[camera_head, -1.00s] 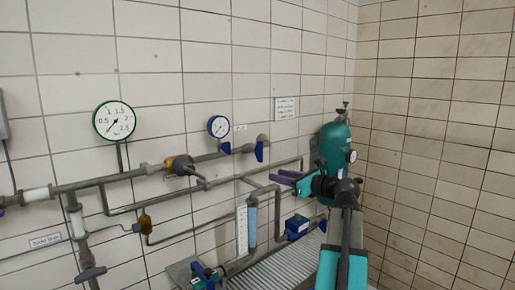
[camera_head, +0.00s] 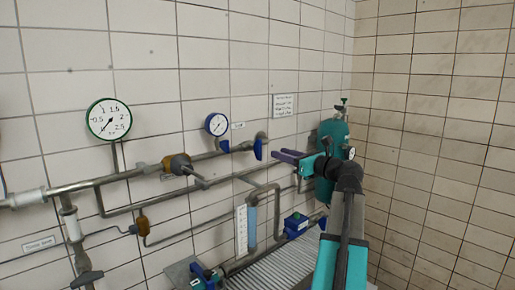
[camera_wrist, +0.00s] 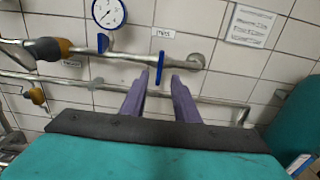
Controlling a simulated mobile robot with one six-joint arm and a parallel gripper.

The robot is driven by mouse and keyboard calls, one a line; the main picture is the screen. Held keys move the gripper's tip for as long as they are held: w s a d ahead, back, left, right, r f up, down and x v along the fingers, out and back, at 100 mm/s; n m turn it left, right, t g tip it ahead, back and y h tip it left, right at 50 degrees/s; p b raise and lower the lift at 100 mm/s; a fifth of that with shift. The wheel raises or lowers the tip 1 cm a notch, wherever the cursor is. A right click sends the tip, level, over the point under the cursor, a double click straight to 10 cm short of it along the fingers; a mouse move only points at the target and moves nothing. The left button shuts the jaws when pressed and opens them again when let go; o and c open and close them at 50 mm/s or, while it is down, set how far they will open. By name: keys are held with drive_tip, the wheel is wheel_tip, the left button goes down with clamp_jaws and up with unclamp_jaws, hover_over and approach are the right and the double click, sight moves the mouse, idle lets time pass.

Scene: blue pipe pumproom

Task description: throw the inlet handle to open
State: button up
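A blue lever handle (camera_head: 258,149) sits on the grey horizontal pipe near its right end. In the wrist view the handle (camera_wrist: 159,68) hangs roughly upright, with a small label (camera_wrist: 163,32) on the wall above it; the lettering is too small to read surely. My gripper (camera_head: 276,155) is just right of the handle in the head view. In the wrist view its two purple fingers (camera_wrist: 161,76) are apart, and the handle appears in the gap between their tips. Whether the tips reach around it in depth I cannot tell. No finger visibly presses on it.
A second blue lever (camera_head: 224,146) is further left, below a blue-rimmed gauge (camera_head: 216,125). A yellow-and-grey valve (camera_head: 177,164) and a lower pipe (camera_wrist: 120,88) run along the tiled wall. A teal gas cylinder (camera_head: 333,135) stands in the right corner.

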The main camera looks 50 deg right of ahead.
sight(261, 147)
drive_tip(key=w+p, duration=0.1)
drive_tip(key=w, duration=0.3)
drive_tip(key=w+p, duration=0.1)
drive_tip(key=w, duration=0.3)
drive_tip(key=w+d+p, duration=0.1)
drive_tip(key=w, duration=0.3)
drive_tip(key=shift+w, duration=0.35)
